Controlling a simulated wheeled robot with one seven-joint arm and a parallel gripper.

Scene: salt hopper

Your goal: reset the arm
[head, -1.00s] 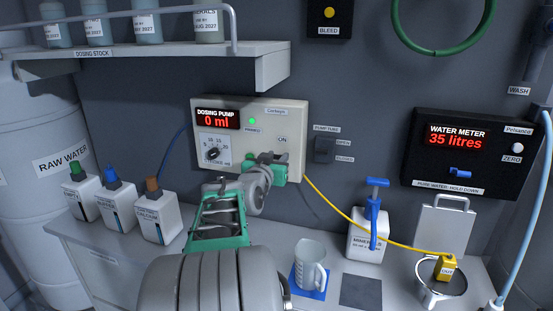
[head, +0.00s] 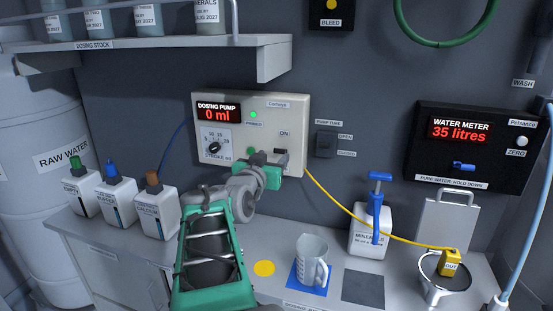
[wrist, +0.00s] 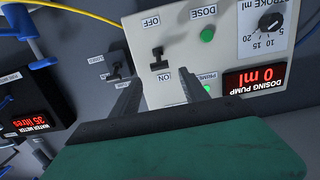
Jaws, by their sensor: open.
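My gripper (head: 282,158) is in front of the lower right part of the dosing pump (head: 205,150) in the head view. In the wrist view my gripper (wrist: 163,88) shows two grey fingers, apart and with nothing between them. The pump (wrist: 240,50) appears upside down there, with its ON/OFF switch (wrist: 160,57) and green dose button (wrist: 208,34) beyond the fingertips. Whether the fingers touch the panel is hard to tell. The pump display reads 0 ml. My green and grey arm reaches up from the bottom of the head view.
Bottles (head: 158,213) stand on the counter at left. A jug (head: 312,262) sits on a blue mat, and a mineral bottle (head: 371,230) stands behind it. A yellow hose (head: 345,212) runs to a pot (head: 440,282). A shelf (head: 150,62) overhangs the upper left. The water meter (head: 480,150) reads 35 litres.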

